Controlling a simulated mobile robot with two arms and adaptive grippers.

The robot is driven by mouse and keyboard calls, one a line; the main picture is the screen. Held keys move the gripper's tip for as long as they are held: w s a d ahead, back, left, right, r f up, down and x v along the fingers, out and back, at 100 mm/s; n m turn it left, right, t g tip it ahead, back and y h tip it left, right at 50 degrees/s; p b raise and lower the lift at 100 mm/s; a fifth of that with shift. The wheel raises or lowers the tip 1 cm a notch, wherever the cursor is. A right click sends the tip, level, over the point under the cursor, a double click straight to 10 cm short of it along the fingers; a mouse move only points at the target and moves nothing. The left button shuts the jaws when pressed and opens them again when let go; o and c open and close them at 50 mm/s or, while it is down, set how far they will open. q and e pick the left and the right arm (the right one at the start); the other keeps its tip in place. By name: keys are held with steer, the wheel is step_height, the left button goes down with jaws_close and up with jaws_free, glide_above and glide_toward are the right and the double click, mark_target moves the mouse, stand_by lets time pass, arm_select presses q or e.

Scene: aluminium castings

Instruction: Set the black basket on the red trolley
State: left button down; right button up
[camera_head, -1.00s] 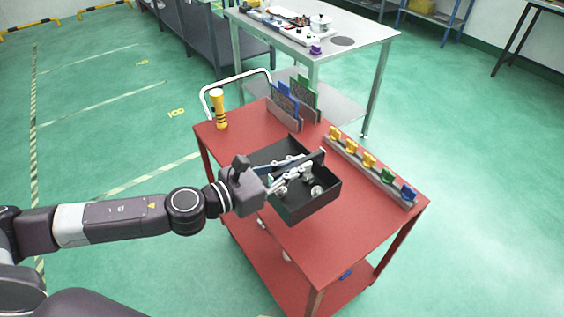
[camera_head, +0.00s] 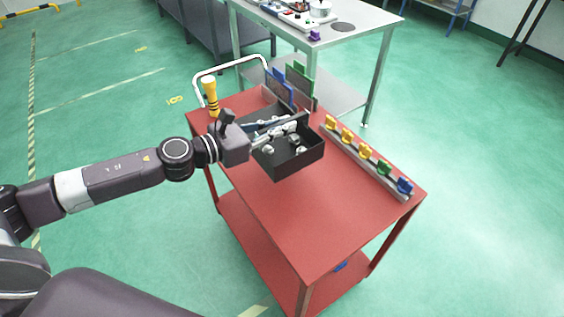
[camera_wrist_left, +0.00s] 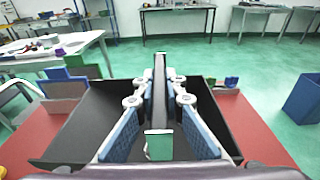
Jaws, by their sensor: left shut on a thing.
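The black basket (camera_head: 297,163) is an open dark box over the back half of the red trolley's top (camera_head: 315,219). Several pale metal pieces (camera_head: 268,149) lie inside it. My left gripper (camera_head: 284,125) comes in from the left above the basket. In the left wrist view its fingers (camera_wrist_left: 160,95) close from both sides on the basket's dark central handle bar (camera_wrist_left: 159,75). The basket's walls (camera_wrist_left: 78,128) spread out on both sides below. I cannot tell whether its underside touches the trolley top. My right gripper is not in view.
Blue and green upright panels (camera_head: 299,86) stand behind the basket. A rail with yellow, green and blue pieces (camera_head: 366,155) runs along the right edge. The trolley's front top is clear. A grey table (camera_head: 372,27) stands behind.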

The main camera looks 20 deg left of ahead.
mark_target(283, 157)
arm_select(q)
step_height(283, 157, down, 6)
steer(key=shift+r+b, duration=0.2)
steer(key=shift+b, duration=0.5)
steer(key=shift+f+b, duration=0.5)
steer(key=shift+f, duration=2.25)
steer(key=c, duration=2.1)
jaws_free()
steer(key=shift+f, duration=0.1)
steer(key=shift+o, duration=0.4)
